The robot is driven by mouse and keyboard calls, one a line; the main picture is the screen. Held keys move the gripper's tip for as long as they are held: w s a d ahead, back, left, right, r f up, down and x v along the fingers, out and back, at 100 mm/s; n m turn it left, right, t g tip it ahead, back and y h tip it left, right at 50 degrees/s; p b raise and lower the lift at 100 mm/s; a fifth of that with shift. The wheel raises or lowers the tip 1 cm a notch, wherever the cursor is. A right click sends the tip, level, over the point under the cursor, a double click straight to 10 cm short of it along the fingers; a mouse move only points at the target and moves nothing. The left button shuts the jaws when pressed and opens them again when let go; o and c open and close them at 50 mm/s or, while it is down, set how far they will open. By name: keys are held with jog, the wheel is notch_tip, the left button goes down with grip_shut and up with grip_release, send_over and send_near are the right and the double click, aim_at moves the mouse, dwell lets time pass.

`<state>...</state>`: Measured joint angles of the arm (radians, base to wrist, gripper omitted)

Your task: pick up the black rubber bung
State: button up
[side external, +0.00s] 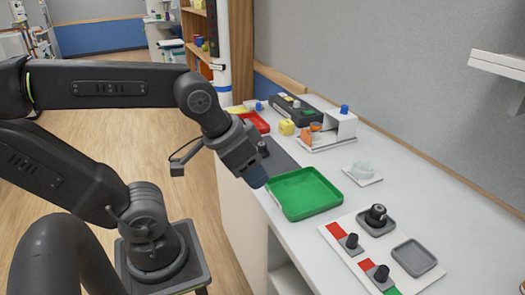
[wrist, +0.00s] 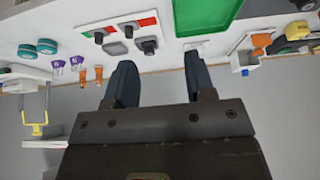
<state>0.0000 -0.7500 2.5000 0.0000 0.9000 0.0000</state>
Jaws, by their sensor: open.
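Several dark pieces stand on a white board at the right of the side view. A black rounded piece (side external: 377,214) sits in a grey dish (side external: 366,226). Two small dark tapered pieces (side external: 351,241) (side external: 381,273) stand by red patches. I cannot tell for sure which is the black rubber bung. In the wrist view the dark pieces (wrist: 148,44) (wrist: 98,37) appear beyond the fingers, at upper left. My gripper (wrist: 160,78) is open and empty. In the side view my gripper (side external: 256,178) is above the counter's near edge, left of the green tray and apart from the board.
The green tray (side external: 303,192) lies between my gripper and the board. A clear cup (side external: 363,169) stands on a white square behind it. An empty grey dish (side external: 414,259) is on the board.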

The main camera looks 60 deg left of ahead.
jog(key=shift+o, duration=0.4)
jog(key=shift+o, duration=1.3)
jog(key=n+g+y, duration=0.4)
jog(key=n+g, duration=0.2)
jog(key=n, duration=1.2)
send_over(262, 144)
jog(key=d, duration=0.5)
notch_tip(262, 144, down, 6)
jog(key=r, duration=0.1)
jog(key=x, duration=0.8)
jog(key=shift+w+f, duration=0.1)
jog(key=shift+w, duration=0.2)
jog(key=shift+a+x, duration=0.15)
jog(key=shift+x, duration=1.3)
jog(key=shift+a+x, duration=0.1)
jog(key=shift+x, duration=1.3)
